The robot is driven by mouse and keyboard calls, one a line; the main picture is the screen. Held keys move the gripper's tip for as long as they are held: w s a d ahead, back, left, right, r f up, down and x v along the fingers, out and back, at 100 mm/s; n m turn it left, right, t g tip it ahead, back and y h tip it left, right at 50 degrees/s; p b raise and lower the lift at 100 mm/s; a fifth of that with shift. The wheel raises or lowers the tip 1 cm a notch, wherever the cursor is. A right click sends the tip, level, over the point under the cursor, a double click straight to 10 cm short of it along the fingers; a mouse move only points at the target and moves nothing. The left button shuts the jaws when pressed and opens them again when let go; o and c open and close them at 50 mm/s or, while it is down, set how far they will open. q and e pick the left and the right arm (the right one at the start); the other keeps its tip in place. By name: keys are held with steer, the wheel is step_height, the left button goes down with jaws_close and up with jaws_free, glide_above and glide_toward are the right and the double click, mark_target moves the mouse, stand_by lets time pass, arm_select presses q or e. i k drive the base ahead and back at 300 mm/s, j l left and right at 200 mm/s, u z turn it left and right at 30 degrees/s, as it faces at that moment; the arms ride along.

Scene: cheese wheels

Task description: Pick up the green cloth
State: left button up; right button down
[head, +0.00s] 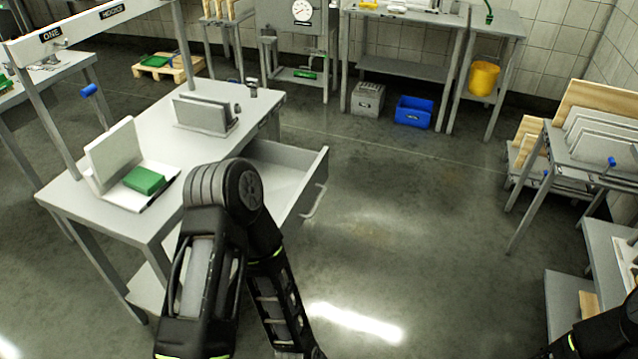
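A green, folded-looking block (144,180) lies on a white sheet or tray on the grey table at the left; it may be the green cloth. Other green items show farther off: one on a wooden pallet (178,72) at the back left, and a small one on a low shelf at the back. I cannot tell whether any of these is cloth. My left arm's black links stand in front of the table's near right corner, and its gripper is out of view. Only a piece of my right arm shows at the bottom right; its gripper is not visible.
The grey table (215,146) has an open drawer (318,180) sticking out on its right, beside my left arm. An upright panel and a file-like holder (203,115) stand on it. The middle floor is clear.

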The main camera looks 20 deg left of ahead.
mark_target(145, 181)
steer(key=u, duration=1.85)
steer(key=i+l+u, duration=0.15)
steer(key=l+u, duration=0.15)
steer(key=l, duration=1.4)
steer(key=l+u, duration=0.25)
steer(key=l, duration=1.45)
